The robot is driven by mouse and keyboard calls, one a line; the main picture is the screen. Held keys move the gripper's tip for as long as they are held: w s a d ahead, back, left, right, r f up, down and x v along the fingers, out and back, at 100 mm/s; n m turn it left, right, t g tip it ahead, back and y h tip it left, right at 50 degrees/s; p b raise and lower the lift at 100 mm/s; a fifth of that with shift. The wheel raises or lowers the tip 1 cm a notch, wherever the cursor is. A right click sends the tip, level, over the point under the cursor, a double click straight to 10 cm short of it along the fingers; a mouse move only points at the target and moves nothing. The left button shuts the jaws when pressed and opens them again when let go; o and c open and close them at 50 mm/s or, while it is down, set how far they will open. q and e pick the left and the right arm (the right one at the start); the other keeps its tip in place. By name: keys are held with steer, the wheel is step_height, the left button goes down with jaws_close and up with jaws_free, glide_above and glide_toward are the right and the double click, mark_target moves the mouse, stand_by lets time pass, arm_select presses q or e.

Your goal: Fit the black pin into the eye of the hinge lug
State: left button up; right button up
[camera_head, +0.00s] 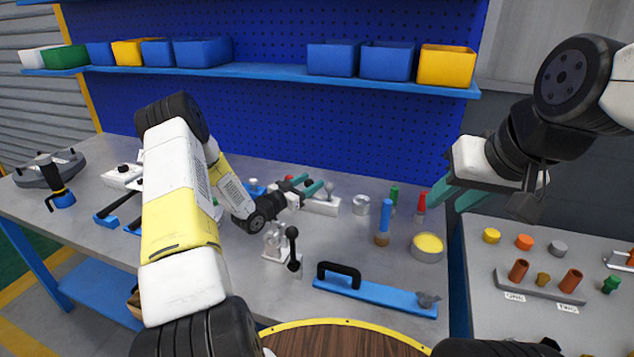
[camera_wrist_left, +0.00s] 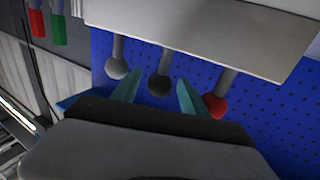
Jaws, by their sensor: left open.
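The black pin (camera_wrist_left: 160,84) shows its ball head and a grey stem in the left wrist view. It stands in a pale block (camera_wrist_left: 215,35) between a grey-headed pin (camera_wrist_left: 117,68) and a red-headed pin (camera_wrist_left: 215,105). My left gripper (camera_head: 318,184) (camera_wrist_left: 157,90) is open at the pin block (camera_head: 322,206), with the black head between its fingertips in the picture; contact cannot be told. In the head view the gripper hides the black pin. A small pale bracket (camera_head: 275,243) in front may be the hinge lug; its eye is not clear. My right gripper (camera_head: 453,200) is open and empty.
A black-knobbed lever (camera_head: 293,250) stands beside the bracket. A blue bar with a black handle (camera_head: 340,272) lies at the front. A blue-topped cylinder (camera_head: 384,222), a yellow-topped tin (camera_head: 427,246) and a metal ring (camera_head: 361,204) stand right of the block.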

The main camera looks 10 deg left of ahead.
arm_select(q)
steer(key=shift+x, duration=1.45)
jaws_close()
